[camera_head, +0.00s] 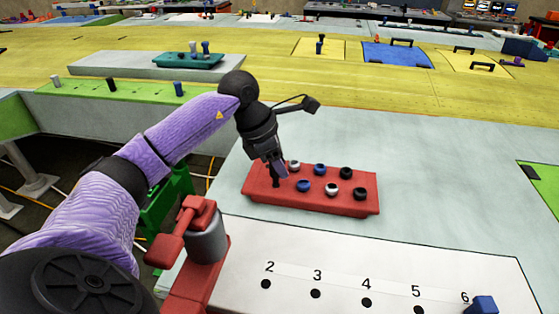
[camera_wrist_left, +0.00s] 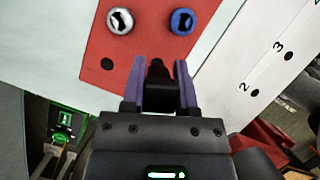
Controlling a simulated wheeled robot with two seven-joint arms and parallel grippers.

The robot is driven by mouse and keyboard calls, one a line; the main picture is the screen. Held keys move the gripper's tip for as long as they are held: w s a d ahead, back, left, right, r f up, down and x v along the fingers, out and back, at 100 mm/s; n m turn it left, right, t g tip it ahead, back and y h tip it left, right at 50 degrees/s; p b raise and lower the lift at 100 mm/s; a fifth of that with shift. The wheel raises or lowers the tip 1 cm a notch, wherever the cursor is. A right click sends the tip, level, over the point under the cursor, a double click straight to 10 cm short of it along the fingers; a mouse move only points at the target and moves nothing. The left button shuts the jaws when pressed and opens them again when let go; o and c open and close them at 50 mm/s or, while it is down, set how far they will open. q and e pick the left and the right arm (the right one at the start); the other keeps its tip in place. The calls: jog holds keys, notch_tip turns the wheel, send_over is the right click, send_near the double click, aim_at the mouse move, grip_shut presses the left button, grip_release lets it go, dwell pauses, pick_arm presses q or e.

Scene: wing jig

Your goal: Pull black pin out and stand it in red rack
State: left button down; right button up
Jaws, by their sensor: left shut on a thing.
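The red rack (camera_head: 362,208) lies on the pale grey surface and holds several pins with white, blue and black heads. My left gripper (camera_head: 275,172) is over the rack's left end, shut on a black pin (camera_head: 275,183). The pin is upright, with its lower end at the rack's top; I cannot tell whether it is in a hole. In the left wrist view the black pin (camera_wrist_left: 157,74) sits between the purple fingers, with the red rack (camera_wrist_left: 140,55) behind it. An empty dark hole (camera_wrist_left: 107,64) shows beside it. My right gripper is not in view.
A white panel (camera_head: 340,268) with dark numbered holes lies in front of the rack, with a blue block (camera_head: 483,305) by number 6. A red clamp (camera_head: 185,228) stands at the left edge. The grey surface (camera_head: 450,190) right of the rack is clear.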

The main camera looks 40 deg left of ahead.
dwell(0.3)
pick_arm(q)
jog(key=shift+f+b, duration=1.15)
jog(key=shift+f, duration=0.3)
jog(key=shift+c, duration=1.4)
grip_release()
jog(key=shift+r, duration=0.1)
